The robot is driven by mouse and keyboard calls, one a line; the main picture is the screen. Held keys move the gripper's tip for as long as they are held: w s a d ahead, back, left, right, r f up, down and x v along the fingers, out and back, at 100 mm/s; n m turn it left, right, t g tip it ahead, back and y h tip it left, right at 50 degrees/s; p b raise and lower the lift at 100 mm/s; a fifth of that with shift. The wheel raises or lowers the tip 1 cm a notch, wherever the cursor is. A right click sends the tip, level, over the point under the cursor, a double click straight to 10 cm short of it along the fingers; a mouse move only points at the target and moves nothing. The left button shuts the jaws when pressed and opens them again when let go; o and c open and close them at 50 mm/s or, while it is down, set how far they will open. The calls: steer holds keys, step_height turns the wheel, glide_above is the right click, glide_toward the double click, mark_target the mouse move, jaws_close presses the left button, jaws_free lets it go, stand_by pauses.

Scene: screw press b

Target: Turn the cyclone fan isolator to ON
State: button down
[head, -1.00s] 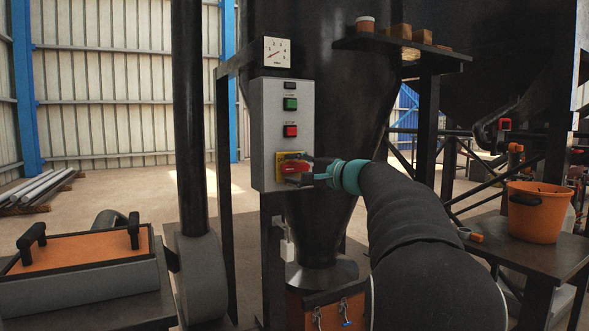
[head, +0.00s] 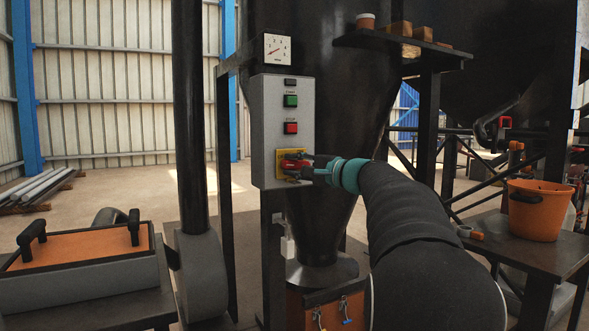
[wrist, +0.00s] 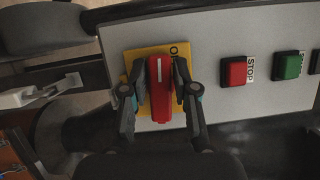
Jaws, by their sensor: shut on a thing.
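The cyclone fan isolator is a red handle (wrist: 160,88) with a white line on a yellow plate (wrist: 133,58). In the wrist view an "O" mark shows at the plate's upper right edge. My gripper (wrist: 160,100) is shut on the red handle, one finger on each side. In the head view the red handle (head: 293,163) is partly covered by my gripper (head: 298,166), at the bottom of the grey control box (head: 267,120). The handle's line runs up and down in the wrist view. I cannot read an ON mark.
A green button (head: 291,101) and a red STOP button (head: 291,128) sit above the isolator on the box. A dial gauge (head: 277,49) is over it. A black pipe (head: 190,120) stands to the left. An orange bucket (head: 536,210) stands on a bench at right.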

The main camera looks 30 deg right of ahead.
steer(key=m+t+b, duration=0.1)
steer(key=m+b, duration=0.1)
steer(key=m, duration=0.2)
steer(key=shift+d+t, duration=0.1)
steer(key=shift+t, duration=0.3)
steer(key=m+t+b, duration=0.1)
steer(key=m, duration=0.2)
steer(key=m+h+b, duration=0.1)
steer(key=m, duration=0.2)
steer(key=shift+d+r+t+b, duration=0.1)
steer(key=shift+r+t+b, duration=0.1)
steer(key=shift+t+b, duration=0.15)
steer(key=m+t+h+b, duration=0.1)
steer(key=m, duration=0.2)
steer(key=m+h, duration=0.2)
steer(key=m, duration=0.1)
steer(key=shift+d+r+t+b, duration=0.1)
steer(key=shift+d+t+b, duration=0.1)
steer(key=shift+t+b, duration=0.15)
steer(key=shift+d+m+h+b, duration=0.1)
steer(key=shift+m+h+b, duration=0.15)
steer(key=shift+m+h, duration=0.7)
steer(key=shift+d+m+h+b, duration=0.1)
steer(key=shift+m+h+b, duration=0.2)
steer(key=shift+m, duration=1.25)
steer(key=shift+m+h, duration=0.25)
steer(key=shift+m, duration=0.15)
